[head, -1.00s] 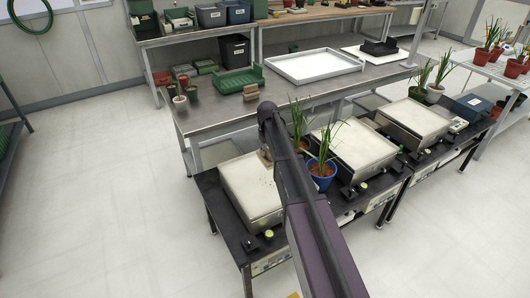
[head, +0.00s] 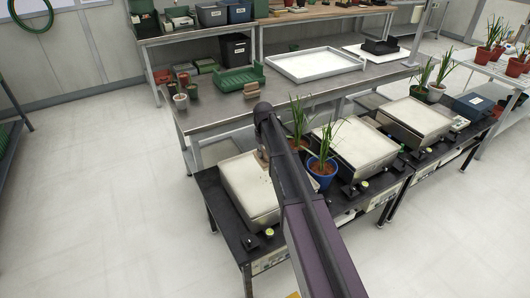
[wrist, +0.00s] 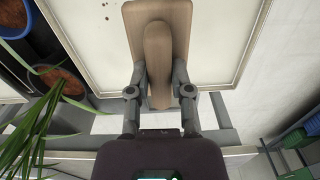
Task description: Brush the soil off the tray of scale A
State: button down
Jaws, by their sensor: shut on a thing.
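My gripper (wrist: 159,82) is shut on a wooden brush (wrist: 158,35), its fingers on both sides of the handle. The brush is over the pale tray (wrist: 98,40) of a scale; its bristles are hidden, so I cannot tell whether they touch. Dark soil specks (wrist: 42,68) lie on the tray to the left of the brush in the wrist view. In the head view this is the leftmost scale (head: 240,185), with the brush (head: 262,156) near its far right edge. My arm hides part of the tray. No scale letter is readable.
A blue pot (head: 322,175) with a plant and a terracotta-coloured pot (head: 299,146) stand close to the right of this scale. Two more scales (head: 355,148) (head: 415,118) are farther right. A grey bench (head: 215,113) with a white tray (head: 315,77) stands behind.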

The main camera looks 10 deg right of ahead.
aim_at(268, 169)
jog(key=shift+f+b, duration=2.25)
jog(key=shift+f, duration=0.2)
jog(key=shift+f+b, duration=1)
jog(key=shift+f, duration=0.05)
jog(key=shift+s, duration=0.1)
jog(key=shift+s+d+r, duration=0.1)
jog(key=shift+s+d, duration=0.2)
jog(key=shift+s, duration=0.55)
jog(key=shift+s+d+r, duration=0.1)
jog(key=shift+s+d, duration=0.2)
jog(key=shift+s, duration=0.55)
jog(key=shift+f, duration=0.1)
jog(key=shift+s+d+f, duration=0.1)
jog(key=shift+s+d, duration=0.2)
jog(key=shift+s, duration=0.6)
jog(key=shift+s+d, duration=0.3)
jog(key=shift+s, duration=0.6)
jog(key=shift+s, duration=0.1)
